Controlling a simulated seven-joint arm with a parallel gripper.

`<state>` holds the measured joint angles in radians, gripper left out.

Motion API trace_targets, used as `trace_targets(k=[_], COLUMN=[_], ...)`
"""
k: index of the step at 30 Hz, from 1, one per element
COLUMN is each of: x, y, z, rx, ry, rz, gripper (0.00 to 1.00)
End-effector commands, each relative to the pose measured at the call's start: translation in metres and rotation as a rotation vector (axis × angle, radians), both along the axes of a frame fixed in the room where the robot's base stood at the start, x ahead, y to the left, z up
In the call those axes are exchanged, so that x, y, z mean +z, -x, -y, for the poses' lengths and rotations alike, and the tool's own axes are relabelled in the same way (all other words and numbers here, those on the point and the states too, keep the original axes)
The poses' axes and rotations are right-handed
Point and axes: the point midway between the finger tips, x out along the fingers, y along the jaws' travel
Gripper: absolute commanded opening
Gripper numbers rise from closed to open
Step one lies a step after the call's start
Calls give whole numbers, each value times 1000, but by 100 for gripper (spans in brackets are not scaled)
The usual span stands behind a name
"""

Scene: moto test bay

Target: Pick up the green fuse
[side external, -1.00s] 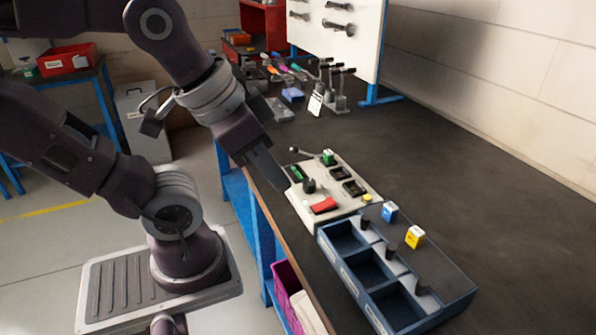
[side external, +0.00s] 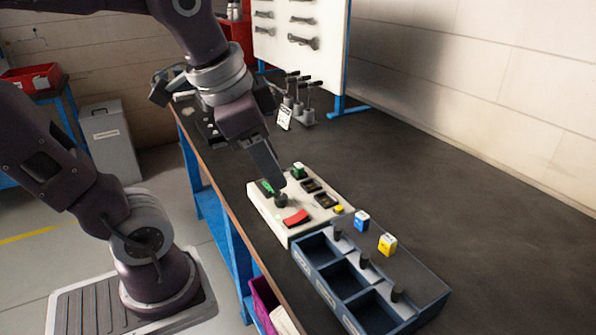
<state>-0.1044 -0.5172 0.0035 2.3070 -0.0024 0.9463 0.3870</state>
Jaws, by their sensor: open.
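The green fuse (side external: 298,170), a small green block with a pale label, stands at the back edge of the cream control panel (side external: 270,215). My gripper (side external: 278,184) points down over the panel's left part, left of the fuse and a little nearer the camera. It is open with nothing visible in it, though its two fingers overlap from this side. The gap between fingertips and panel is hard to judge.
Black posts (side external: 398,292) stand along the tray's compartments. A tool rack (side external: 300,105) stands behind. The dark bench (side external: 440,190) is clear to the right.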

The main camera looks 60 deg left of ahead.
Motion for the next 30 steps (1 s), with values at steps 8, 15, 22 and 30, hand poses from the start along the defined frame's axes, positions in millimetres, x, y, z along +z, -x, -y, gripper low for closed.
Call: trace_targets(k=[8, 15, 22, 30], x=[-33, -96, -125, -169], y=[-152, -186, -186, -182], z=[-141, -229, -233, -231], rx=[-793, -1233, -1276, -1276], ry=[-222, -225, -223, -225], rz=[-308, -371, -373, -373], gripper=[44, 44, 44, 44])
